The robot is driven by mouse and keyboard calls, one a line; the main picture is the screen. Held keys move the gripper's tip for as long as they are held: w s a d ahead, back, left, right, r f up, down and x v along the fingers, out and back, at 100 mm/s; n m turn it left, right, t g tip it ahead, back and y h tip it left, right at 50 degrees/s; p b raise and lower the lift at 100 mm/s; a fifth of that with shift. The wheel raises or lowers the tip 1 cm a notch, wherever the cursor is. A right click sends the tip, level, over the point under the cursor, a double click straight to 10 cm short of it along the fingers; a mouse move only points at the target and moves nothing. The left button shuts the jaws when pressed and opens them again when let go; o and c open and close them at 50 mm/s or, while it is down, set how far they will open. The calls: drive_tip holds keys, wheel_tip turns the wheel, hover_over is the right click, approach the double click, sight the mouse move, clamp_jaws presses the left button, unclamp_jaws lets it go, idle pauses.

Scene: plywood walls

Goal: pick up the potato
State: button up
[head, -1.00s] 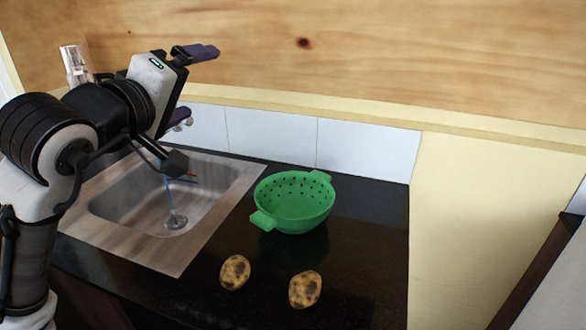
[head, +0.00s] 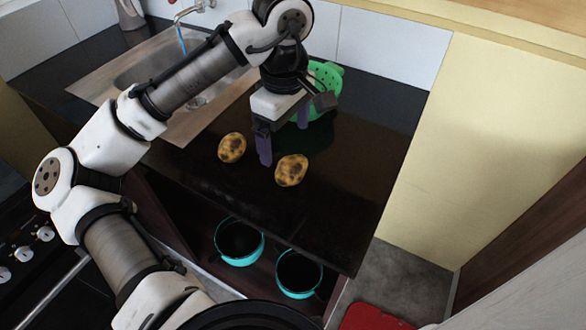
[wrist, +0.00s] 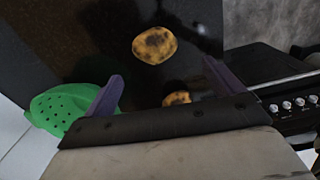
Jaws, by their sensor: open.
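Two yellow-brown potatoes with dark patches lie on the black counter: a left potato (head: 232,147) and a right potato (head: 291,170). My gripper (head: 284,145) is open and empty, pointing down over the counter close to both, with its purple fingers apart. In the wrist view, the right potato (wrist: 154,45) lies beyond the fingertips, within the span between them. The left potato (wrist: 177,98) is partly hidden by the gripper body there. I cannot tell the exact height of the fingers above the counter.
A green colander (head: 327,80) stands just behind my gripper, partly hidden by it. A metal sink (head: 120,75) with a faucet (head: 188,10) is at the left. Below the counter, two teal-rimmed pots (head: 240,262) sit in an open cabinet. The counter's right part is clear.

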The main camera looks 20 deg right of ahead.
sight(291, 163)
wheel_tip(291, 163, down, 3)
drive_tip(key=shift+f, duration=0.2)
drive_tip(key=shift+s+d+f+p, duration=0.1)
drive_tip(key=shift+d+f+p, duration=0.05)
drive_tip(key=shift+f, duration=0.75)
drive_tip(key=shift+d+f+p, duration=0.15)
drive_tip(key=shift+f+p, duration=0.05)
drive_tip(key=shift+f, duration=0.7)
drive_tip(key=shift+s+d+f+p, duration=0.1)
drive_tip(key=shift+d+f+p, duration=0.05)
drive_tip(key=shift+f, duration=0.75)
drive_tip(key=shift+c, duration=0.4)
drive_tip(key=c, duration=1)
drive_tip(key=shift+c, duration=0.2)
drive_tip(key=shift+r, duration=0.15)
